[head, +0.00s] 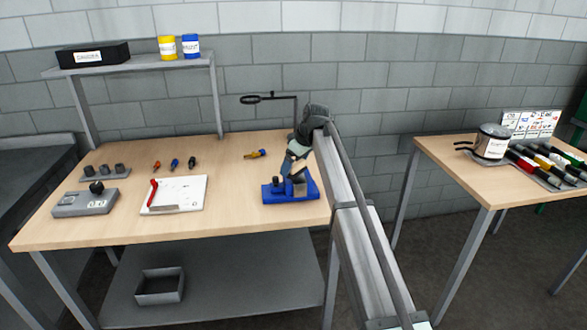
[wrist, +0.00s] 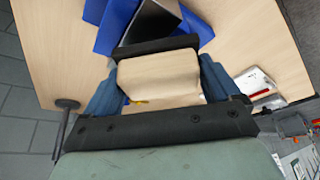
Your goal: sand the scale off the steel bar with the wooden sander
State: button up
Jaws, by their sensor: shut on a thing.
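My gripper (head: 294,166) is over the right end of the workbench, shut on the wooden sander. The sander's pale wooden block (wrist: 160,78) sits between my blue fingers in the wrist view, with a black pad edge along its far side. The steel bar (wrist: 152,22) is a dark grey flat piece just beyond the sander, in a blue fixture (wrist: 112,38). The fixture also shows in the head view (head: 308,192), below my gripper. I cannot tell whether the sander touches the bar. The bar's near part is hidden behind the sander.
The workbench (head: 230,205) carries a white board (head: 180,194) with a red tool, a grey box (head: 85,202), and several small coloured pieces. A yellow-handled piece (head: 256,153) lies behind the fixture. A black ring stand (head: 272,98) rises behind. A second table (head: 450,165) stands right.

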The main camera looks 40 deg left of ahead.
jog(key=shift+r, duration=2.95)
